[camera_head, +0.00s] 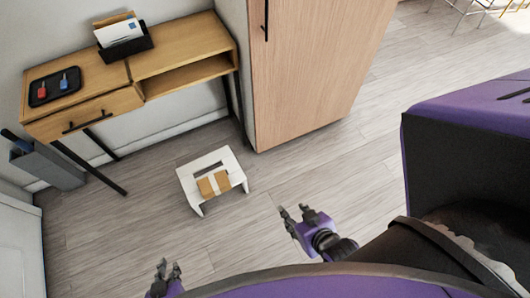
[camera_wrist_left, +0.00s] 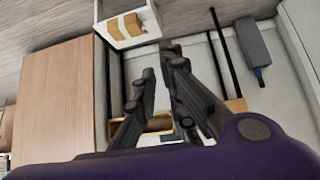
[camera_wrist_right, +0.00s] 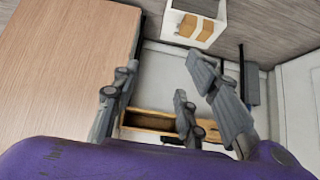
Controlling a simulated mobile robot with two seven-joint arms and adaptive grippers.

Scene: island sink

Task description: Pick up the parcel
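The parcel (camera_head: 206,187) is a small brown box with a pale band. It lies on top of a white step stool (camera_head: 236,168) on the floor. The parcel also shows near the top of the left wrist view (camera_wrist_left: 115,28) and the right wrist view (camera_wrist_right: 187,26). My left gripper (camera_head: 167,270) is open and empty at the bottom edge of the head view, below and left of the stool. My right gripper (camera_head: 291,217) is open and empty, to the right of the stool and slightly lower in the picture. Both grippers are apart from the parcel.
A wooden desk (camera_head: 180,62) stands against the wall behind the stool, with a black tray (camera_head: 54,86) and a letter holder (camera_head: 125,47) on it. A tall wooden cabinet (camera_head: 312,70) stands right of it. A grey bin (camera_head: 50,165) is at left. Floor around the stool is clear.

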